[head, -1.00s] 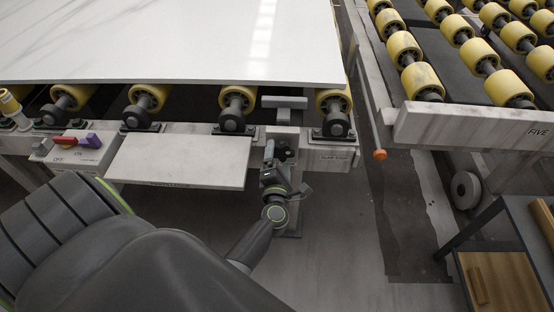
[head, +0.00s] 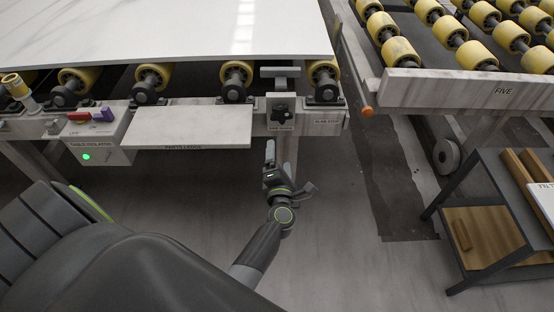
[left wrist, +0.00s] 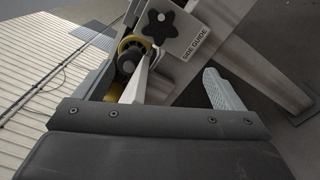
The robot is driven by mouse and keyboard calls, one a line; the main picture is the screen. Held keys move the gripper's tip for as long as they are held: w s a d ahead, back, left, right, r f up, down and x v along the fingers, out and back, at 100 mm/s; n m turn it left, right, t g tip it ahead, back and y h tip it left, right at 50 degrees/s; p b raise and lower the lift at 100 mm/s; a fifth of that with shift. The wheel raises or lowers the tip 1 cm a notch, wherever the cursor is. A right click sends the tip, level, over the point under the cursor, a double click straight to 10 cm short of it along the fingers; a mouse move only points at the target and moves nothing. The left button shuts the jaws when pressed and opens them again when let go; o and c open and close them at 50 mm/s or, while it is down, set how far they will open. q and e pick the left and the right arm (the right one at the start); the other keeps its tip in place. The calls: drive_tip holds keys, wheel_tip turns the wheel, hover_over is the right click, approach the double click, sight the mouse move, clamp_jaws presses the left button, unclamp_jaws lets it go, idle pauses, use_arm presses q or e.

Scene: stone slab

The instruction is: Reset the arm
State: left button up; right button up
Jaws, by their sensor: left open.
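My left gripper (head: 270,152) is open and empty. It is below and in front of the black star-shaped side guide knob (head: 280,114), apart from it. My left arm (head: 283,214) reaches forward from the lower left of the head view. In the left wrist view, the open jaws (left wrist: 182,85) show at the lower middle, with the side guide knob (left wrist: 167,27) beyond them near the top. My right gripper is not in view.
A pale stone slab (head: 160,30) lies on yellow rollers. A control box (head: 100,130) with a lit green lamp and a white shelf (head: 190,127) sit at its front edge. A roller rack (head: 460,90) and a small table (head: 490,215) stand at right. Grey floor is clear between.

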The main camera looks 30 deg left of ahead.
use_arm(q)
drive_tip(key=shift+w, duration=0.1)
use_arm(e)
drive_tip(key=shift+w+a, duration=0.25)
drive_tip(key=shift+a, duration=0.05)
use_arm(q)
drive_tip(key=s+d+f+m+g+h+p, duration=0.1)
drive_tip(key=s+f+m+g+h+p, duration=0.1)
drive_tip(key=s+f+m+h, duration=0.55)
drive_tip(key=s+d+f+m+g+p, duration=0.25)
drive_tip(key=s+f+m, duration=0.25)
drive_tip(key=f+m, duration=0.65)
drive_tip(key=s+a+f+m+g+p, duration=0.1)
drive_tip(key=s+a+f+m+g, duration=0.1)
drive_tip(key=s, duration=0.9)
drive_tip(key=s+a+f+m+g+p, duration=0.1)
drive_tip(key=s+a+f+m+g, duration=0.1)
drive_tip(key=s+f+m+g, duration=0.2)
drive_tip(key=s+a+f+m+g+p, duration=0.2)
drive_tip(key=s+f, duration=0.5)
drive_tip(key=s, duration=1.1)
drive_tip(key=shift+s+a+f+m+g+h, duration=0.2)
drive_tip(key=shift+f+m+g+h, duration=0.2)
drive_tip(key=shift+m+g, duration=0.5)
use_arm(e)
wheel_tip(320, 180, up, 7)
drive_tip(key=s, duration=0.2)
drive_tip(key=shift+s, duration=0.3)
use_arm(q)
drive_tip(key=shift+d, duration=0.1)
